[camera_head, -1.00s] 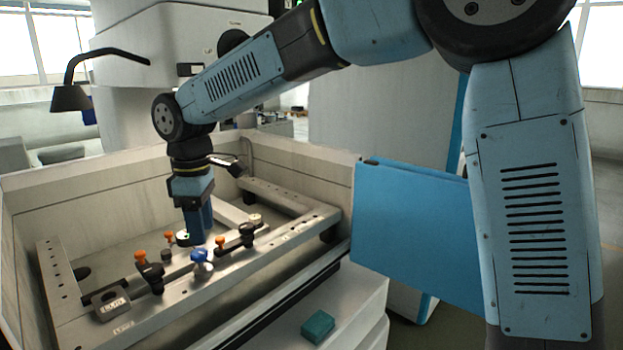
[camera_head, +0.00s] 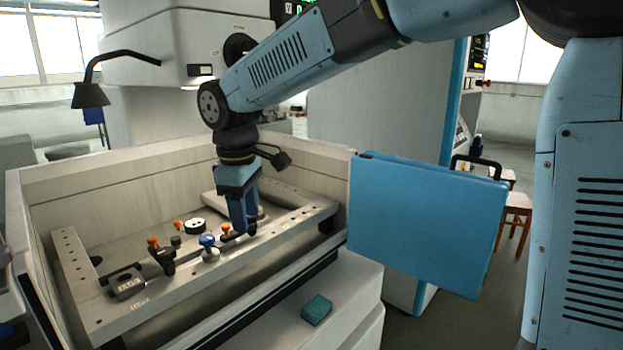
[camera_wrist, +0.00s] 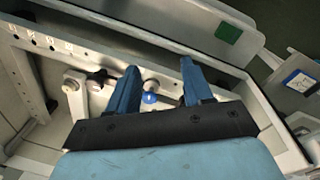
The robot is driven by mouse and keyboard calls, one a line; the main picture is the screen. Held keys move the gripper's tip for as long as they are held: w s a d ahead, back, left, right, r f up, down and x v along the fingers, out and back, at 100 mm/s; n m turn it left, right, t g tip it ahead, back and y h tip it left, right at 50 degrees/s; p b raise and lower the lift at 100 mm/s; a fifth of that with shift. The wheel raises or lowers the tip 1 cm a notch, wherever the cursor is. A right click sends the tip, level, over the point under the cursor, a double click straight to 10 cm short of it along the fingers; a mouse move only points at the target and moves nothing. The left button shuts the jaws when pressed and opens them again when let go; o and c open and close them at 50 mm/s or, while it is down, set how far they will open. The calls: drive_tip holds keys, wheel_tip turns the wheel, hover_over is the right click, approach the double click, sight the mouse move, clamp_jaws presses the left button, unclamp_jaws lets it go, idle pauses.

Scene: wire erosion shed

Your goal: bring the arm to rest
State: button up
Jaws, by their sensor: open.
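My gripper (camera_head: 243,230) points down over the metal clamping frame (camera_head: 105,316) inside the machine's open tank. In the wrist view my gripper (camera_wrist: 158,75) has its two blue fingers spread apart, with nothing held between them. A blue knob (camera_head: 208,241) stands on the frame's front bar, left of the fingers in the head view. The knob also shows between the fingers in the wrist view (camera_wrist: 149,98). The fingertips overlap a dark clamp on the bar in the head view; I cannot tell whether they touch it.
Orange-topped clamps (camera_head: 153,243) and a round black-and-white part (camera_head: 195,226) lie around the frame. Tank walls (camera_head: 110,168) surround the gripper. A teal block (camera_head: 316,309) sits on the front ledge. A blue door panel (camera_head: 425,225) stands at right. A lamp (camera_head: 90,95) hangs at left.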

drive_tip(key=d+r+m+t, duration=0.1)
drive_tip(key=d+m, duration=0.1)
drive_tip(key=d, duration=0.4)
drive_tip(key=d+r+m, duration=0.2)
drive_tip(key=d+m, duration=0.1)
drive_tip(key=d, duration=0.4)
drive_tip(key=s+d+m+t, duration=0.1)
drive_tip(key=s+d+m, duration=0.4)
drive_tip(key=d, duration=0.6)
drive_tip(key=s+d+f+m+t, duration=0.1)
drive_tip(key=s+d+m+t, duration=0.1)
drive_tip(key=s+d+m, duration=0.3)
drive_tip(key=s+d, duration=0.3)
drive_tip(key=d, duration=0.4)
drive_tip(key=shift+f+m, duration=0.3)
drive_tip(key=shift+m, duration=0.1)
